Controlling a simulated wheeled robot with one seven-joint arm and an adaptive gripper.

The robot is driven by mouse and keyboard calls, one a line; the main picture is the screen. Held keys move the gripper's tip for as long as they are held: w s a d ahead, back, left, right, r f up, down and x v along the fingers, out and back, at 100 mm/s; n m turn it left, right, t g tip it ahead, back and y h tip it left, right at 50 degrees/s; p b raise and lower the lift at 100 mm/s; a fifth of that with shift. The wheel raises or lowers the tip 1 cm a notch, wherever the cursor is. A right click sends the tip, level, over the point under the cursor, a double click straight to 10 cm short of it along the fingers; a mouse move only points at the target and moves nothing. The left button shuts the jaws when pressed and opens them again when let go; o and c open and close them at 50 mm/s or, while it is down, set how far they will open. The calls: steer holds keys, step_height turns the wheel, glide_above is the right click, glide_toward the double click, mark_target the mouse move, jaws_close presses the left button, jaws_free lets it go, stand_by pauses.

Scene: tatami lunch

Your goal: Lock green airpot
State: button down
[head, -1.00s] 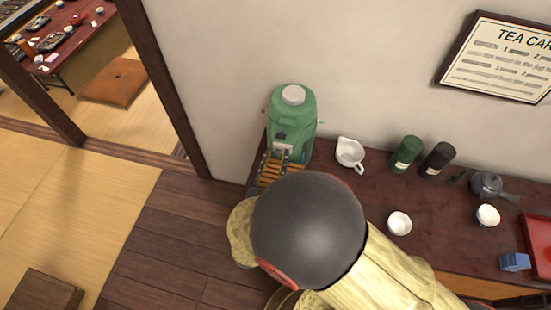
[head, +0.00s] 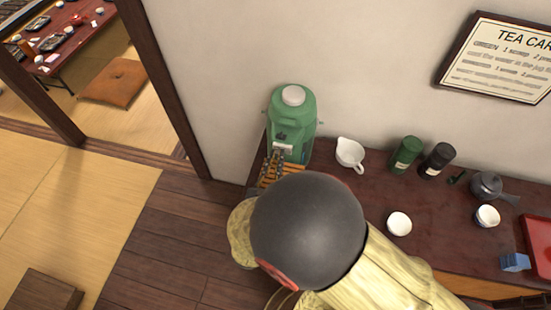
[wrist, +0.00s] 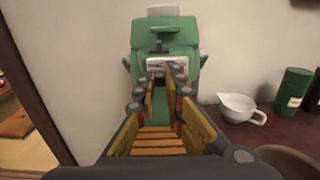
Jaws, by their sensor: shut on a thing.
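The green airpot (head: 294,112) stands upright at the left end of the dark tea counter, against the wall. It has a pale round top and a light panel with a small dark knob on its front, seen in the wrist view (wrist: 184,44). My gripper (wrist: 167,72) is at the airpot's front, with its fingertips over the light panel just below the dark knob. It is shut on a part of the airpot that its fingers hide. In the head view, my gripper (head: 278,154) shows only in part behind my dark arm joint.
A white spouted cup (head: 349,153) stands right of the airpot, then a green canister (head: 406,154) and a black canister (head: 438,160). White cups, a grey teapot (head: 486,185), a blue block (head: 515,262) and a red tray (head: 538,240) lie farther right. A wall stands close behind.

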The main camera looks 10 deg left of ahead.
stand_by(0.3)
steer(key=d+p, duration=0.1)
steer(key=d, duration=0.1)
steer(key=shift+s+d, duration=0.15)
steer(key=shift+d, duration=0.2)
steer(key=c, duration=1.9)
jaws_free()
steer(key=shift+s+a, duration=0.1)
steer(key=s, duration=0.7)
steer(key=shift+s+a, duration=0.1)
steer(key=shift+a, duration=0.15)
